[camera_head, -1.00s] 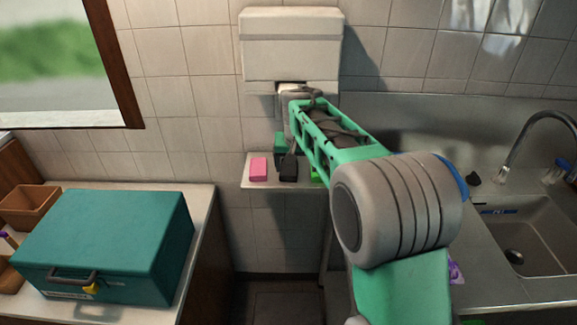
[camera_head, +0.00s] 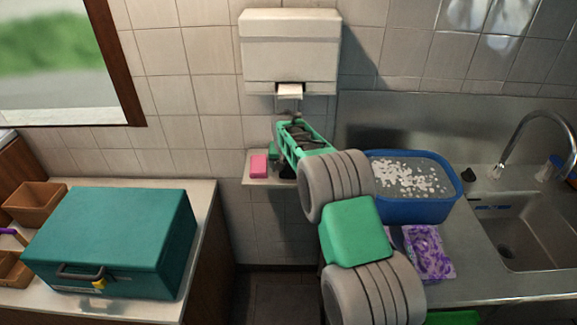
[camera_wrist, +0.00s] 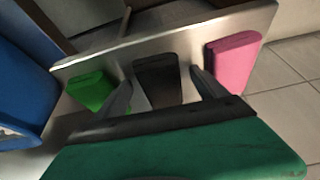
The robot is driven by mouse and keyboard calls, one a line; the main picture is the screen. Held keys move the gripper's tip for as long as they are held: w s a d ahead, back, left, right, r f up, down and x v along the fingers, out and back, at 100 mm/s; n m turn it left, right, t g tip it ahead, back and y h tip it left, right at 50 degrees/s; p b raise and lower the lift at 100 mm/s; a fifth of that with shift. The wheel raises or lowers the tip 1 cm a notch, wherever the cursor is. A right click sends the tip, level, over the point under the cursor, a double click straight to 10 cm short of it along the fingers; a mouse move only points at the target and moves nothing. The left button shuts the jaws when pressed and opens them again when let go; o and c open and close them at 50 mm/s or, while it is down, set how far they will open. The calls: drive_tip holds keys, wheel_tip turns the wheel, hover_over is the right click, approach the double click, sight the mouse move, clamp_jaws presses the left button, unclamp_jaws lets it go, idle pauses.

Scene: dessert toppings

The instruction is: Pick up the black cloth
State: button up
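The black cloth (camera_wrist: 157,80) lies on a small wall shelf (camera_wrist: 110,53), between a green cloth (camera_wrist: 90,91) and a pink cloth (camera_wrist: 233,60) in the wrist view. My gripper (camera_wrist: 162,92) is open, its two dark fingers on either side of the black cloth. Whether the fingers touch it, I cannot tell. In the head view the pink cloth (camera_head: 259,165) shows at the shelf's left, and my arm mostly hides the black cloth and the green cloth.
A white dispenser (camera_head: 290,50) hangs on the tiled wall above the shelf. A blue tub (camera_head: 410,212) and a purple patterned sponge (camera_head: 428,252) sit on the right counter beside the sink (camera_head: 520,235). A teal box (camera_head: 120,240) stands on the left counter.

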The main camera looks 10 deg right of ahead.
sight(289, 165)
drive_tip(key=c, duration=1.4)
drive_tip(key=shift+r, duration=0.1)
drive_tip(key=shift+r+b, duration=0.2)
drive_tip(key=shift+b, duration=0.1)
wheel_tip(289, 165, up, 3)
drive_tip(key=shift+f+b, duration=0.2)
drive_tip(key=shift+b, duration=0.65)
drive_tip(key=s+r, duration=0.1)
drive_tip(key=s+d+r+b, duration=0.1)
drive_tip(key=r, duration=0.1)
drive_tip(key=s+d+r, duration=0.1)
drive_tip(key=shift+s+d+r+b, duration=0.1)
drive_tip(key=shift+d+r+b, duration=0.15)
drive_tip(key=shift+b, duration=0.15)
drive_tip(key=s+d+r+b, duration=0.1)
drive_tip(key=s+d, duration=0.1)
drive_tip(key=s+d+r+b, duration=0.1)
drive_tip(key=s+r, duration=0.1)
drive_tip(key=s, duration=0.1)
drive_tip(key=s+d+r+b, duration=0.1)
drive_tip(key=s+d+r, duration=0.1)
drive_tip(key=s, duration=0.1)
drive_tip(key=shift+s+d+r, duration=0.15)
drive_tip(key=shift+d, duration=0.15)
